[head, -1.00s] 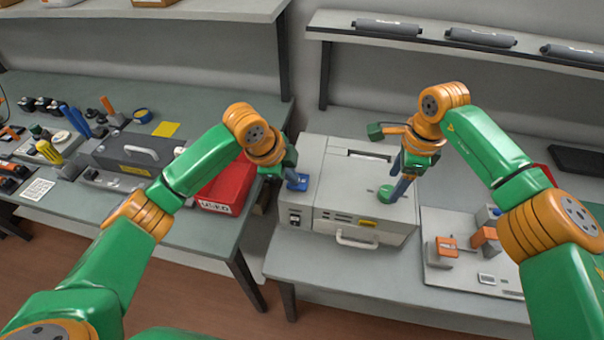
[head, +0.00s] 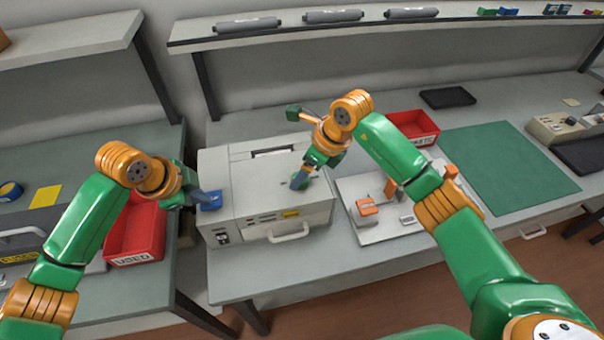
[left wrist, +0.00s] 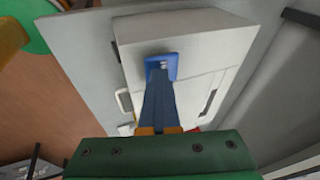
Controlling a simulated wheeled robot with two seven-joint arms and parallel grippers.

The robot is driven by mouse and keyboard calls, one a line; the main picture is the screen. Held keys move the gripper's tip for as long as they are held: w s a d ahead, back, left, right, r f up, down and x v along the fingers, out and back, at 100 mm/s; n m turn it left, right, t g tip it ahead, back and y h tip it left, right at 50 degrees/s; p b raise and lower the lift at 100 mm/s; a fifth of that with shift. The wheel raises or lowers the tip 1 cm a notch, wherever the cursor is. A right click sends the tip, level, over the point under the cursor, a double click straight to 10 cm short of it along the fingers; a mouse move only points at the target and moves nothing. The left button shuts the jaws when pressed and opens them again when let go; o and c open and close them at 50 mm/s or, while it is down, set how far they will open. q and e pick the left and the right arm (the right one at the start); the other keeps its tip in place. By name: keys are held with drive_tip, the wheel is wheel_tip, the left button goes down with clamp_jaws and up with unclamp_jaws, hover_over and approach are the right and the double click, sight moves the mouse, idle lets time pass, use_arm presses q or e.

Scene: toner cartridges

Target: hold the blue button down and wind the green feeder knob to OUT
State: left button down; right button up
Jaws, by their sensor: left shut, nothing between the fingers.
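The pale grey printer (head: 245,205) stands on the bench, its handle toward me. The blue button (head: 211,203) is on its left top corner. My left gripper (head: 204,196) is shut and empty, its fingertips at the button. In the left wrist view the shut fingers (left wrist: 158,92) reach the blue button (left wrist: 161,62) and seem to touch it; how far it is pressed I cannot tell. The green feeder knob (head: 304,187) is on the printer's right top part. My right gripper (head: 299,181) points down at it, its fingers partly hiding it. The knob's setting is unreadable.
A red bin marked USED (head: 134,236) is left of the printer. A board with orange parts (head: 377,228) lies close on its right. Another red bin (head: 416,129) and a bare green mat (head: 505,170) are farther right. Grey rolls (head: 332,16) lie on the shelf above.

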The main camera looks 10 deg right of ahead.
drive_tip(key=shift+x, duration=1.2)
clamp_jaws()
drive_tip(key=shift+m, duration=0.3)
drive_tip(key=m+h, duration=0.1)
drive_tip(key=m, duration=0.1)
drive_tip(key=m+t, duration=0.1)
drive_tip(key=m, duration=0.1)
drive_tip(key=shift+a+m+h, duration=0.15)
drive_tip(key=shift+m+h, duration=0.25)
drive_tip(key=m+h, duration=0.2)
drive_tip(key=m, duration=0.3)
drive_tip(key=shift+a, duration=0.15)
drive_tip(key=m+h, duration=0.1)
drive_tip(key=m, duration=0.2)
drive_tip(key=m+h, duration=0.1)
drive_tip(key=m, duration=0.2)
drive_tip(key=shift+a+g, duration=0.15)
drive_tip(key=shift+g, duration=0.15)
drive_tip(key=m, duration=0.2)
drive_tip(key=m+g+h, duration=0.1)
drive_tip(key=m, duration=0.2)
drive_tip(key=shift+w+a+g+h, duration=0.1)
drive_tip(key=shift+g+h, duration=0.2)
drive_tip(key=shift+m, duration=0.4)
